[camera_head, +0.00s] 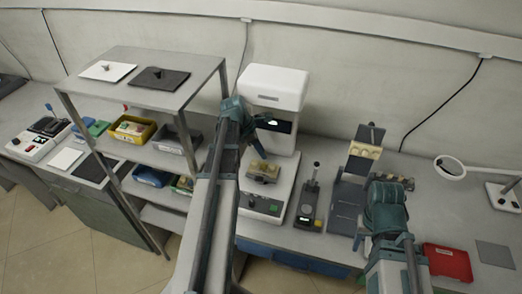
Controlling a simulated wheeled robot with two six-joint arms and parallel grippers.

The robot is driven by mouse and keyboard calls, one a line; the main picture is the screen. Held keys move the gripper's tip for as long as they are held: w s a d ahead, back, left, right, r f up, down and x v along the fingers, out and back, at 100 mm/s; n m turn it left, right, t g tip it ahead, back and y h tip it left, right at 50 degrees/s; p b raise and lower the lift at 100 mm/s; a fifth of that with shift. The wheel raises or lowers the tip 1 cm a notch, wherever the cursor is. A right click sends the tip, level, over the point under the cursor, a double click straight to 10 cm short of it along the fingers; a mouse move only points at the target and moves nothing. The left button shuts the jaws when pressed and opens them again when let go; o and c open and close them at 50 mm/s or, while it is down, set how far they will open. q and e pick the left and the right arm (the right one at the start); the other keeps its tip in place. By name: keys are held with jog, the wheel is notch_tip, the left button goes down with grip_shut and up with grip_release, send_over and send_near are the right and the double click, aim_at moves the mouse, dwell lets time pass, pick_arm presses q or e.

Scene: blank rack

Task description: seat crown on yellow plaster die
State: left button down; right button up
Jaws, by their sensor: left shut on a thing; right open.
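My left gripper (262,121) reaches in front of the white machine (272,88) at the centre. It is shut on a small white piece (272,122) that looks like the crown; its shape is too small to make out. Below it, a tan-yellow block (263,170), perhaps the yellow plaster die, sits on the machine's lower platform. The gripper and piece are apart from it. Another tan piece (365,151) is on a dark upright stand to the right. My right gripper (363,240) is open near the bench's front edge; its fingers are partly hidden by its wrist.
A metal shelf (150,65) with bins stands left of my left arm. A small dark device with a lever (312,205) stands between the machine and the dark stand (346,198). A red box (447,262) and ring lamp (450,167) are at right.

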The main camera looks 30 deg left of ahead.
aim_at(263, 164)
pick_arm(q)
jog(key=shift+f+b, duration=1.35)
jog(key=shift+f, duration=0.3)
jog(key=shift+f+b, duration=1.2)
jog(key=shift+f, duration=0.05)
jog(key=c, duration=0.5)
grip_release()
jog(key=shift+r, duration=0.1)
jog(key=shift+c, duration=0.2)
jog(key=shift+r, duration=0.1)
jog(key=p+v, duration=1.1)
jog(key=shift+s+a+r, duration=0.15)
jog(key=shift+s+r, duration=0.05)
jog(key=shift+r, duration=0.15)
